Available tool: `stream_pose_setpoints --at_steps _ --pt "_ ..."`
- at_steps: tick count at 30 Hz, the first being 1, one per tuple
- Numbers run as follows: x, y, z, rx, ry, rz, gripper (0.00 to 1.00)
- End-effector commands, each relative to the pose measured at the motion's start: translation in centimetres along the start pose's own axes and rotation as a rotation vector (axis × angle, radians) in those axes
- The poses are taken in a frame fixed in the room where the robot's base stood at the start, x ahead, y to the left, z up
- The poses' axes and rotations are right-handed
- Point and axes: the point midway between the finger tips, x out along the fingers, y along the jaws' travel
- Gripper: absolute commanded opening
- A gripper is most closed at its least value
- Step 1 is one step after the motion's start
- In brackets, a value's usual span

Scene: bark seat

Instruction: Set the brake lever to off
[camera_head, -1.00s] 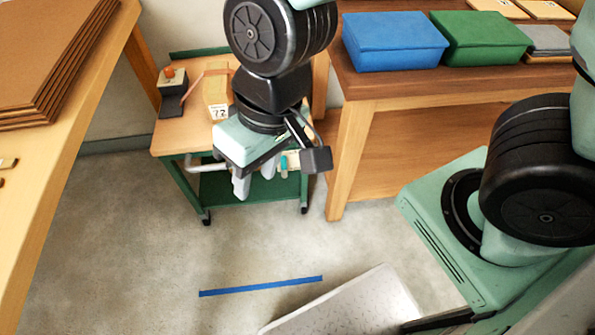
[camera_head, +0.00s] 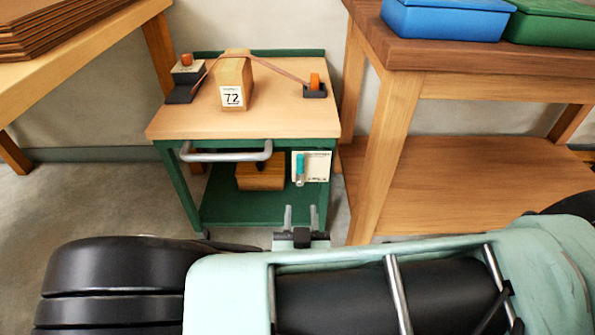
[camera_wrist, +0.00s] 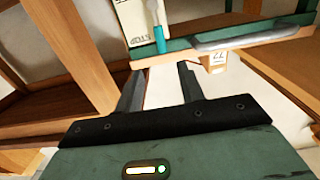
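The green cart (camera_head: 250,112) with a wooden top stands ahead of me. On its front right is a white card (camera_head: 318,168) with a teal-tipped lever (camera_head: 300,166), which looks like the brake lever. The lever's teal end is up in the head view. In the wrist view, which looks upside down, the card (camera_wrist: 132,22) and lever (camera_wrist: 159,38) show at the top, beyond my fingertips. My gripper (camera_head: 300,214) is open and empty, below and in front of the lever, apart from it. The wrist view also shows the two fingers (camera_wrist: 160,85) spread apart.
A grey handle bar (camera_head: 225,155) sticks out left of the lever. A box marked 72 (camera_head: 236,82) stands on the cart under a strap. A wooden box (camera_head: 260,177) sits on the lower shelf. A wooden table (camera_head: 400,150) stands close on the right.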

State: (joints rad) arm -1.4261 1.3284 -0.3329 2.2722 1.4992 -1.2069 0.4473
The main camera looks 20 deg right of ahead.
Motion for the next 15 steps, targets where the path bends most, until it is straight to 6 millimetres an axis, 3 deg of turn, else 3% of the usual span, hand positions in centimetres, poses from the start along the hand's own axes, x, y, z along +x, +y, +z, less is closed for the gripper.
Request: stream_pose_setpoints --at_steps 7,15 --pt "2.0 0.1 -0.1 -0.001 0.042 -0.005 0.39" --pt "7.5 0.1 -0.2 0.000 0.040 -0.004 0.39"
